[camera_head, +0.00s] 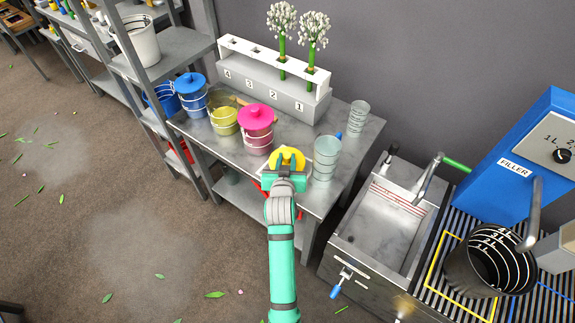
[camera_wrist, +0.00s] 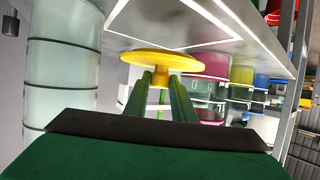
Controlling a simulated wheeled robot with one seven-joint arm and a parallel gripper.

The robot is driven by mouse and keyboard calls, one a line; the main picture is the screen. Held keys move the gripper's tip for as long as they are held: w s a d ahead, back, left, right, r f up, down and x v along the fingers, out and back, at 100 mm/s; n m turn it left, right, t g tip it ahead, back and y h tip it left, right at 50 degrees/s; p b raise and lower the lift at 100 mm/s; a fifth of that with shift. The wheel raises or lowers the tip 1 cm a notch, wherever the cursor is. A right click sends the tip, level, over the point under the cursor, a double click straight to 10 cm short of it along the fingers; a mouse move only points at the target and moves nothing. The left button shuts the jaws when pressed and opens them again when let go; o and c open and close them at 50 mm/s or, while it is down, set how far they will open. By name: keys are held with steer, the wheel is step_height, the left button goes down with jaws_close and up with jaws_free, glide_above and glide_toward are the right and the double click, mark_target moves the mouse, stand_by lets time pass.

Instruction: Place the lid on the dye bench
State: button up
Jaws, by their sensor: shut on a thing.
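The yellow lid (camera_head: 289,153) is a round disc with a knob; it also shows in the wrist view (camera_wrist: 150,61). My gripper (camera_head: 286,168) is shut on the lid's knob, with its green fingers (camera_wrist: 163,92) on either side of it. The lid is over the front part of the grey dye bench (camera_head: 200,131), close to a white-outlined square (camera_wrist: 201,44). I cannot tell whether the lid touches the bench top. My gripper hides part of the lid and the square in the head view.
A pink-lidded bucket (camera_head: 257,118) stands left of the lid, a clear beaker (camera_head: 327,157) close on its right. An open yellow bucket (camera_head: 223,117), blue-lidded bucket (camera_head: 191,101) and numbered rack (camera_head: 270,88) with white flowers stand further back. A metal sink (camera_head: 383,228) is right.

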steer(key=shift+w+d+f, duration=0.15)
steer(key=shift+w+f, duration=0.15)
steer(key=shift+f, duration=1.6)
steer(key=shift+f, duration=0.15)
steer(key=o, duration=1.1)
steer(key=shift+c, duration=0.2)
